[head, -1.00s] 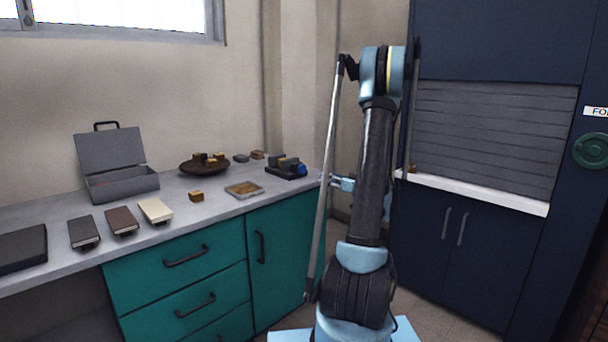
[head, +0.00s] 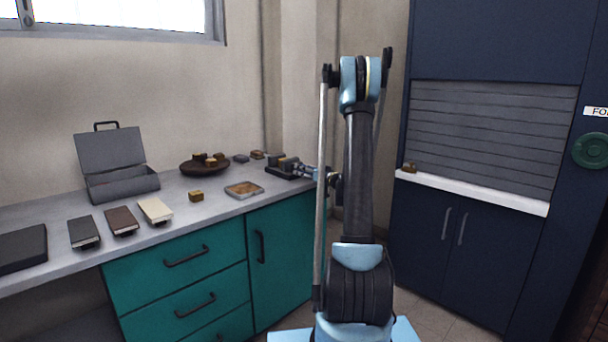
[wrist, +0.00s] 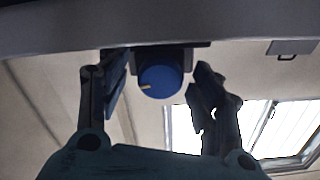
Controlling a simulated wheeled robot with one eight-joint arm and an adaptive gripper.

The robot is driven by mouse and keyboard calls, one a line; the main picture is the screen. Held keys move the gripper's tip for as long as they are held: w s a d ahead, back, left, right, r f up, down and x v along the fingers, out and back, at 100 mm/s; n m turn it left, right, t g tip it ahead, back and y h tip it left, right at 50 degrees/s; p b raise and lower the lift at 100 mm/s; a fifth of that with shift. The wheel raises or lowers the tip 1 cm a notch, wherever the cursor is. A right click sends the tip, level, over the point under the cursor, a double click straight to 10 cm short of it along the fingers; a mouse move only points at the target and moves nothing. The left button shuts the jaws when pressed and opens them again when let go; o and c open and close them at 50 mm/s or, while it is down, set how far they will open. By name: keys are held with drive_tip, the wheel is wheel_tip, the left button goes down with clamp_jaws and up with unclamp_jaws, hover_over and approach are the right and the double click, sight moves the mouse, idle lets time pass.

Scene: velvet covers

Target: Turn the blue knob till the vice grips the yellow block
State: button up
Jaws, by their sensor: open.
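The vice (head: 279,173) is a dark block-like device at the right end of the grey counter. A yellowish-brown block (head: 289,161) sits at its top; I cannot tell from here whether the jaws touch it. The blue knob (wrist: 161,80) is round with a pale mark on its lower left face. My gripper (wrist: 155,64) is open, with one finger on each side of the knob and gaps between. In the head view my gripper (head: 300,171) reaches the vice's right end from the right and hides the knob.
A shallow tray (head: 244,189), a small yellow-brown block (head: 196,196) and a brown bowl (head: 204,167) with blocks lie left of the vice. A shuttered navy cabinet (head: 480,140) stands right of my arm.

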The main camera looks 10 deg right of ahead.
drive_tip(key=shift+w+a, duration=0.15)
drive_tip(key=c, duration=1.1)
